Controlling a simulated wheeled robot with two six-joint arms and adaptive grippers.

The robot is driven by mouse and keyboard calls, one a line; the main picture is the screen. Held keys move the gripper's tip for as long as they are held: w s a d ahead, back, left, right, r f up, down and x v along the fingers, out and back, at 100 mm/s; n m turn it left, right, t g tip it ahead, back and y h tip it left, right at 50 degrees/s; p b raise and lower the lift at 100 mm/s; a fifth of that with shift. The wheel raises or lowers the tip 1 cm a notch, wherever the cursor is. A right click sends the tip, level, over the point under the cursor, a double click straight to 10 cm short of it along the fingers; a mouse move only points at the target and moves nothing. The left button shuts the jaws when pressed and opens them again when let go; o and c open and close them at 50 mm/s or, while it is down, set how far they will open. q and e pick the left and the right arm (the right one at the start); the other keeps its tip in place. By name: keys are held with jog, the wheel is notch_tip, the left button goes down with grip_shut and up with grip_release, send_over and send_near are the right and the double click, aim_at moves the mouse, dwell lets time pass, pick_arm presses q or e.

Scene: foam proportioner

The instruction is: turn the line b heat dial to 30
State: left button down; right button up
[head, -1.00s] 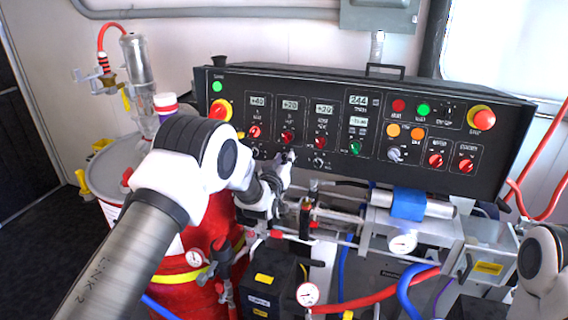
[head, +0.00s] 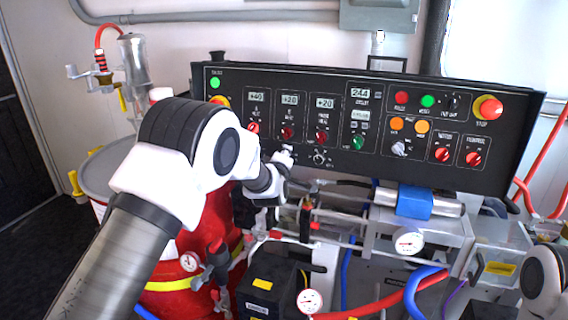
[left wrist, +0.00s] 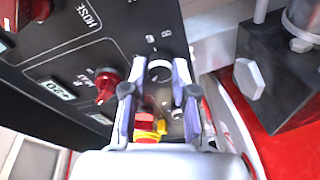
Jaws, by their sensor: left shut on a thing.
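The black control panel (head: 470,115) carries a row of small displays with red knobs under them. The second display (head: 290,99) reads +20, with a red knob (head: 287,133) below it. My left gripper (head: 284,152) is at the panel's lower row, under that column. In the left wrist view its two fingers (left wrist: 162,72) are shut on either side of a small round dial (left wrist: 159,73), taken as the line B heat dial. The fingers and hand hide much of it, and its pointer cannot be read. My right gripper is out of view.
Another black dial (head: 319,157) sits close to the right of my left gripper. Below the panel are hoses, gauges (head: 409,242) and pipes. A red drum (head: 205,235) stands under my left arm. An emergency stop button (head: 488,108) is at the panel's upper right.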

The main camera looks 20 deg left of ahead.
pick_arm(q)
jog(key=shift+n+g+h+b, duration=0.2)
jog(key=shift+n+g+b, duration=0.25)
jog(key=shift+n+b, duration=2.35)
jog(key=shift+n+g+h+b, duration=0.2)
jog(key=shift+n+g+b, duration=0.25)
jog(key=shift+n+b, duration=2.35)
jog(key=c, duration=0.9)
grip_release()
jog(key=shift+p, duration=0.3)
jog(key=v, duration=1.2)
